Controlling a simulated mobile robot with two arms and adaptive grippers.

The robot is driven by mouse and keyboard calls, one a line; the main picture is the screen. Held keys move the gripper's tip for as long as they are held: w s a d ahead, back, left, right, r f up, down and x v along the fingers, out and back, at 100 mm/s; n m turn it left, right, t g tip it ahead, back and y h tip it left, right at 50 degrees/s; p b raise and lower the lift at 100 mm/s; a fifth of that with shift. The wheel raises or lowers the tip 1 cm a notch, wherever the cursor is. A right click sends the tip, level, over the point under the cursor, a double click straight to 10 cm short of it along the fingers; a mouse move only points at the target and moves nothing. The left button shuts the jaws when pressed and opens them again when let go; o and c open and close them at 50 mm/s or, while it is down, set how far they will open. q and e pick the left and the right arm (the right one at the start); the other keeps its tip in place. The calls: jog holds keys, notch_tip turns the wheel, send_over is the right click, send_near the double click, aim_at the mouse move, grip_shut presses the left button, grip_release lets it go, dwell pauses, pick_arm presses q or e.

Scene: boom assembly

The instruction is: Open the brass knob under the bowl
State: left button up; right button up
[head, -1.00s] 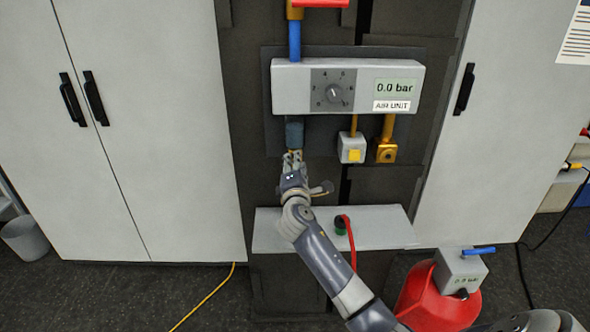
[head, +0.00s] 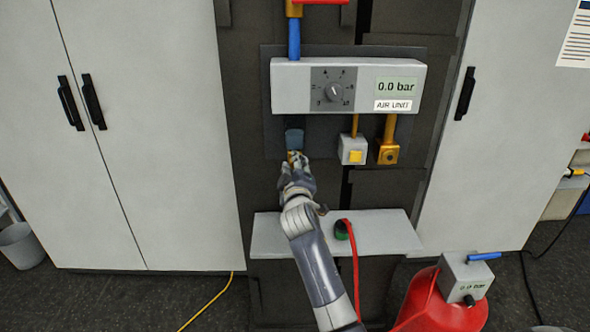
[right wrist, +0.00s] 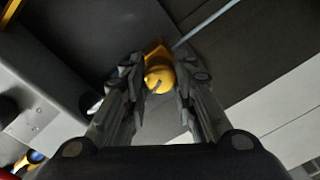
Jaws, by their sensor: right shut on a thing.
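The blue-grey bowl (head: 294,138) hangs below the left end of the white air unit (head: 345,88) in the head view. The brass knob (head: 294,155) sits right under the bowl and is partly hidden by my fingers. In the right wrist view the knob (right wrist: 158,72) shows as a yellow, rounded piece with a dark slot, between the two fingers. My right gripper (head: 296,161) reaches up from below and is shut on the knob; it also shows in the right wrist view (right wrist: 160,80). My left gripper is not in view.
Right of the bowl hang a grey block with a yellow button (head: 354,150) and a brass fitting (head: 388,152). A grey shelf (head: 385,232) with a green-ended red hose (head: 343,229) lies below. A red tank (head: 440,305) stands at lower right. The display reads 0.0 bar.

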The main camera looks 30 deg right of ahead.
aim_at(295, 126)
jog(key=m+b, duration=0.1)
jog(key=m, duration=1)
jog(key=shift+d+m, duration=0.1)
jog(key=shift+m, duration=0.3)
dwell(0.3)
jog(key=o, duration=1.1)
jog(key=shift+c, duration=0.2)
notch_tip(295, 126, up, 10)
